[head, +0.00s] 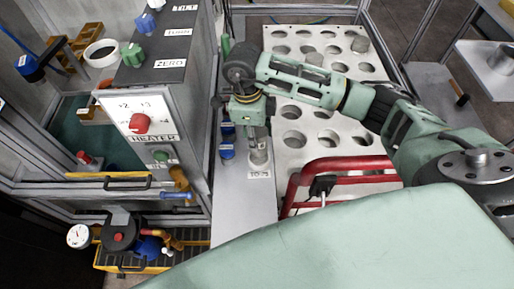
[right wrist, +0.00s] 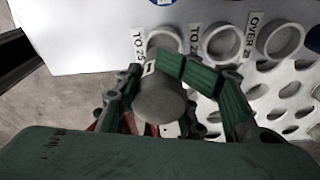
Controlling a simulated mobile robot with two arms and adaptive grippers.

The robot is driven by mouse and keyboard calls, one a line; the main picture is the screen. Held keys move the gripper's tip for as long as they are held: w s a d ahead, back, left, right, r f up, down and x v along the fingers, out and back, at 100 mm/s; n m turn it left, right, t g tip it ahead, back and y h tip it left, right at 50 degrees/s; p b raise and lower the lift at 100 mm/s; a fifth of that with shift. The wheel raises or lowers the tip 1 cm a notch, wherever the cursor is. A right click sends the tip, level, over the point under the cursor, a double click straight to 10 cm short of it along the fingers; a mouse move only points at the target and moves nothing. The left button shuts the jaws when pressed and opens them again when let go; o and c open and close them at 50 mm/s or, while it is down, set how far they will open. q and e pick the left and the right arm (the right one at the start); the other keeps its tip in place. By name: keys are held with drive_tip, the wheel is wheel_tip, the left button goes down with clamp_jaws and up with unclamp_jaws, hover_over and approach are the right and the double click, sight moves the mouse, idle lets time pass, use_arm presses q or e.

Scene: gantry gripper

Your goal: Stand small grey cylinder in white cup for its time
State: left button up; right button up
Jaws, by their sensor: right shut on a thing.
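My right gripper (head: 256,138) points down over the narrow grey shelf in the head view. It is shut on the small grey cylinder (right wrist: 160,103), which shows between the green fingers in the right wrist view with a small white label on its side. A white cup (head: 259,157) stands just below the fingertips, by a label. In the right wrist view the nearest white cup (right wrist: 166,42) lies beyond the cylinder, which partly covers its lower rim. I cannot tell whether the cylinder's lower end is inside a cup. My left gripper is not in view.
Two more white cups (right wrist: 228,43) (right wrist: 281,39) stand in the row. A white plate with round holes (head: 335,135) lies right of the shelf. A red rail (head: 335,166) is close by. The heater box (head: 145,120) stands at the left.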

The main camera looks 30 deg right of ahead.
drive_tip(key=shift+f, duration=3.1)
drive_tip(key=shift+f, duration=0.1)
drive_tip(key=shift+f, duration=0.15)
drive_tip(key=o, duration=1.2)
drive_tip(key=shift+o, duration=0.2)
drive_tip(key=r, duration=0.8)
drive_tip(key=w+r+b, duration=0.1)
drive_tip(key=r, duration=0.3)
drive_tip(key=shift+a+r, duration=0.2)
drive_tip(key=shift+a, duration=0.2)
drive_tip(key=shift+f, duration=0.1)
